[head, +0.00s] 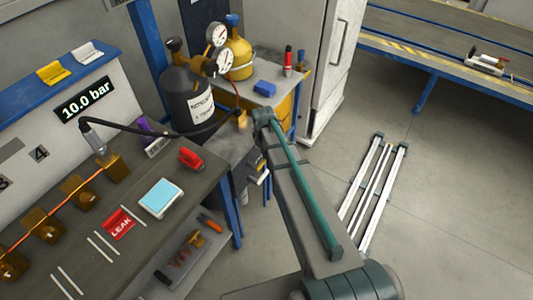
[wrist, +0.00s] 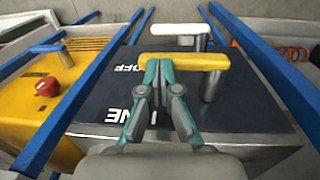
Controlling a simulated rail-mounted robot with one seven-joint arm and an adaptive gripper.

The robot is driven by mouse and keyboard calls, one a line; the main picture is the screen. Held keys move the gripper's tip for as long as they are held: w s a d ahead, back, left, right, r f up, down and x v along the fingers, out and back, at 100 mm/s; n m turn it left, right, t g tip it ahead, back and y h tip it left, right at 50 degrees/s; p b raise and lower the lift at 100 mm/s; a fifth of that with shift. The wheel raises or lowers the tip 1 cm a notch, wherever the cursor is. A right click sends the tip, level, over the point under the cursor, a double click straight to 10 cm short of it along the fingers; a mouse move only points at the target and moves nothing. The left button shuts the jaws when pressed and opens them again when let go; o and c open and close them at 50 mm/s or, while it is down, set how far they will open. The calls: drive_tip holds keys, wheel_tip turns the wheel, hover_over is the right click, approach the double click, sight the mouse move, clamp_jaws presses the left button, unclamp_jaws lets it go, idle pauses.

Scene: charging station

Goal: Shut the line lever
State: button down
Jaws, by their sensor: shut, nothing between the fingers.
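In the wrist view, a yellow lever (wrist: 205,62) has its bar running left to right across a dark panel (wrist: 105,95), on a metal post at its right end. A white lever (wrist: 175,29) stands behind it. Upside-down lettering on the panel reads "OFF" and, partly hidden by my fingers, "NE". My gripper (wrist: 160,66) is shut and empty. Its teal fingertips overlap the left half of the yellow bar in the picture; I cannot tell whether they touch it. In the head view my arm reaches toward the gas bottles, and the fingertips cannot be made out.
In the wrist view, blue frame bars (wrist: 270,75) flank the panel, and a yellow box with a red knob (wrist: 47,86) is at left. In the head view, a dark gas bottle (head: 187,90) with gauges and a hose stands near my arm's end. Open floor (head: 440,200) lies right.

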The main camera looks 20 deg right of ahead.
drive_tip(key=shift+r+p, duration=0.45)
drive_tip(key=shift+r, duration=0.35)
drive_tip(key=shift+r, duration=0.1)
